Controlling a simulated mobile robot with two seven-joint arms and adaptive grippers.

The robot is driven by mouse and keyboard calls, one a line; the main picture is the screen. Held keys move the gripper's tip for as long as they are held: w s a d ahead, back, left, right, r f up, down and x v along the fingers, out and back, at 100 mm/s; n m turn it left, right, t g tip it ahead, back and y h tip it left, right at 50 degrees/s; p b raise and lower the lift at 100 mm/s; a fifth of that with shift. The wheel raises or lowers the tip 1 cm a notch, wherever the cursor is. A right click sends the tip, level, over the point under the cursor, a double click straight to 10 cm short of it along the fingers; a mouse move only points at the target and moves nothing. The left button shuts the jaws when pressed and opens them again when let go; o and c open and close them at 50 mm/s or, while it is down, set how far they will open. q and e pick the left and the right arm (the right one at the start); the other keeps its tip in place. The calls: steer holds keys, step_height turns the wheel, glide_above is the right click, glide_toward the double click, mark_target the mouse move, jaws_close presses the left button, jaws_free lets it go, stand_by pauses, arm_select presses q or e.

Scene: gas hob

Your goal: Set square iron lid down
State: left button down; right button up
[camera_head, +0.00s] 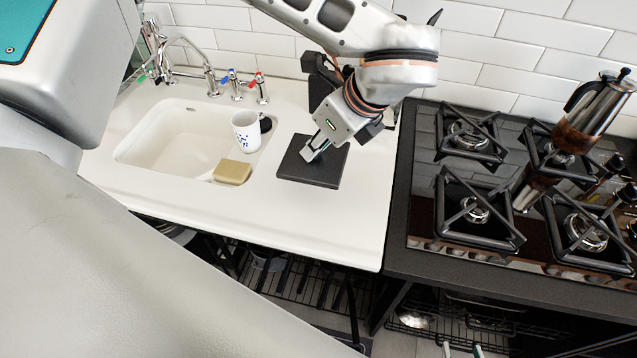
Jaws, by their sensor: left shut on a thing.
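The square iron lid (329,173) is dark grey and lies level at the white worktop, just right of the sink. I cannot tell whether it rests fully on the surface or is slightly above it. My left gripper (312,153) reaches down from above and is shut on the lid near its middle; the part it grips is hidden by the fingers. My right gripper (462,350) shows only as two fingertips at the bottom edge, apart and with nothing seen between them, low in front of the hob.
The sink (150,150) is left, with a white mug (246,132) and a sponge (232,172) at its right side. The black gas hob (425,205) stands right, carrying a cafetiere (592,112). Taps (236,85) line the back. The worktop's front (325,225) is clear.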

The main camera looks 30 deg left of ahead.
arm_select(q)
step_height(320, 180, down, 12)
steer(key=shift+r+b, duration=0.15)
steer(key=shift+b, duration=0.2)
steer(key=shift+f, duration=0.2)
steer(key=c, duration=1.9)
jaws_free()
